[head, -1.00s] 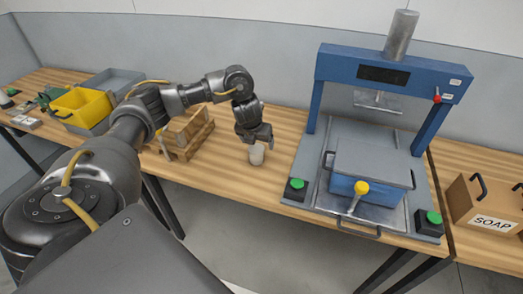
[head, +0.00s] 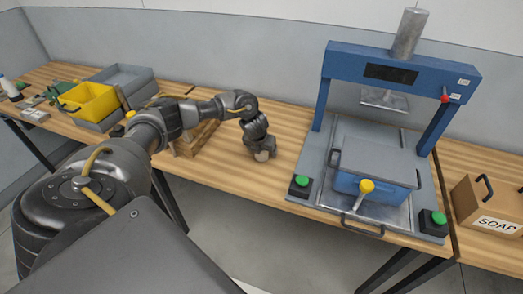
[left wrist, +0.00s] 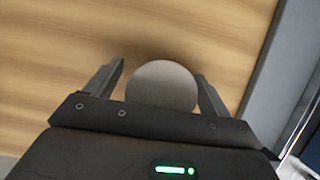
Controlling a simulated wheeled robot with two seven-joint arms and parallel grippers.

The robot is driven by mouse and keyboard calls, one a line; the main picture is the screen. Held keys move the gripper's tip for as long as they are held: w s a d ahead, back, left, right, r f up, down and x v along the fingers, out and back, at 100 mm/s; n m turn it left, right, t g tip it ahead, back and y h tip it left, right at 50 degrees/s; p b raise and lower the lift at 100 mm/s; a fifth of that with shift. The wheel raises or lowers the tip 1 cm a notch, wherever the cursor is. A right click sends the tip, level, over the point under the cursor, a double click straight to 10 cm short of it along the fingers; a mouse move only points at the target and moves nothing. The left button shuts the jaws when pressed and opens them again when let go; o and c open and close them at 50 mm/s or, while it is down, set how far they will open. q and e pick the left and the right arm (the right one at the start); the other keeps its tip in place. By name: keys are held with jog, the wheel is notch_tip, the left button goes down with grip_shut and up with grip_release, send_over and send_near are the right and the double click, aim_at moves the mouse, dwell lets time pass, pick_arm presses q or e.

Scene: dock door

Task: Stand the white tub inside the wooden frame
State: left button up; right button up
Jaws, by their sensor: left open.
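The white tub (head: 263,156) stands on the wooden table, left of the blue press, with only its lower part showing under my left gripper (head: 262,150). In the left wrist view the tub's round pale top (left wrist: 162,87) lies between the two open fingers of my left gripper (left wrist: 161,85). Small gaps seem to show beside it, and I cannot tell whether a finger touches it. The wooden frame (head: 193,142) sits on the table to the left, partly hidden behind my left arm. My right gripper is out of view.
A blue press (head: 398,65) with a lidded blue box (head: 375,186) stands right of the tub. A soap carton (head: 487,205) is at far right. A yellow bin (head: 90,103) and grey crate (head: 125,77) are at left.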

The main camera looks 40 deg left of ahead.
pick_arm(q)
jog(key=shift+f, duration=0.2)
jog(key=c, duration=1.2)
jog(key=shift+w+r, duration=0.1)
jog(key=shift+r, duration=0.3)
notch_tip(320, 180, up, 2)
jog(key=shift+r+b, duration=0.15)
jog(key=shift+b, duration=0.55)
jog(key=s+r+p, duration=0.2)
jog(key=s+r, duration=0.8)
jog(key=s, duration=0.4)
